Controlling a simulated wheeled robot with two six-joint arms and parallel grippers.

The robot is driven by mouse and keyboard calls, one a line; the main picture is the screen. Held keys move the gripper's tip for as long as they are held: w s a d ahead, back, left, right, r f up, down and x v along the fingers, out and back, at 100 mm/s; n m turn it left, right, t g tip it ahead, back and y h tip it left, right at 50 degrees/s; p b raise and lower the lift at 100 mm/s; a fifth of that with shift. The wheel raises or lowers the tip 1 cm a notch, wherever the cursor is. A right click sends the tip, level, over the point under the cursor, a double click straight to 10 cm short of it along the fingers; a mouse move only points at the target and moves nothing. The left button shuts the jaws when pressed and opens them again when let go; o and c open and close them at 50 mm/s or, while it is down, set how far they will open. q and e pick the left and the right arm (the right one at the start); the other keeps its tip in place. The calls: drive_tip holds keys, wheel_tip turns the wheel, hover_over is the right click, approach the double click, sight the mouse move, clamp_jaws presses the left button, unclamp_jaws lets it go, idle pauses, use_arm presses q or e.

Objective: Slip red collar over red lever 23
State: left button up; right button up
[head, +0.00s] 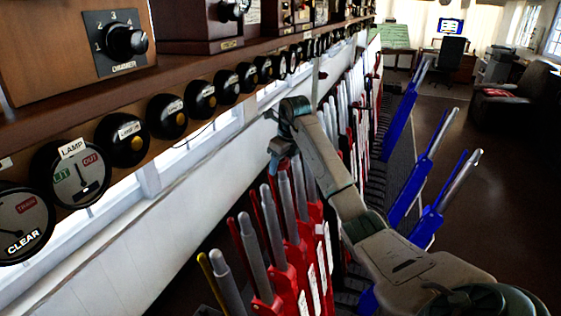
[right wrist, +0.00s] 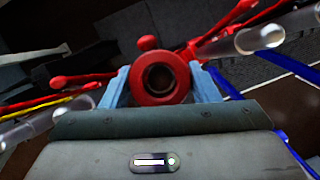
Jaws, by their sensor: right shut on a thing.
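My right gripper (head: 277,152) hangs over the row of red levers (head: 292,255), close above their polished steel handles. In the right wrist view its two pale blue fingers are shut on the red collar (right wrist: 183,76), a thick ring with a dark round hole facing the camera. Steel handle ends show to both sides of the collar in the right wrist view. I see no lever through the hole. I cannot read lever numbers, so I cannot tell which is red lever 23. My left gripper is out of view.
A wooden shelf with round dials (head: 73,173) and black instruments runs along the left, close to my right gripper. Blue levers (head: 407,197) lean out to the right of the row. A yellow-topped lever (head: 208,272) stands at the near end. Open floor lies far right.

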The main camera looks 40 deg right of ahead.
drive_tip(key=shift+s+d+f+b, duration=0.1)
drive_tip(key=shift+f+b, duration=0.2)
drive_tip(key=shift+f, duration=0.4)
drive_tip(key=shift+s+d+f+b, duration=0.1)
drive_tip(key=shift+f+b, duration=0.2)
drive_tip(key=shift+f, duration=0.4)
drive_tip(key=o, duration=1)
drive_tip(key=shift+o, duration=0.4)
drive_tip(key=shift+p+v, duration=0.9)
drive_tip(key=shift+v, duration=0.3)
drive_tip(key=shift+p+v, duration=0.45)
drive_tip(key=shift+v, duration=2.8)
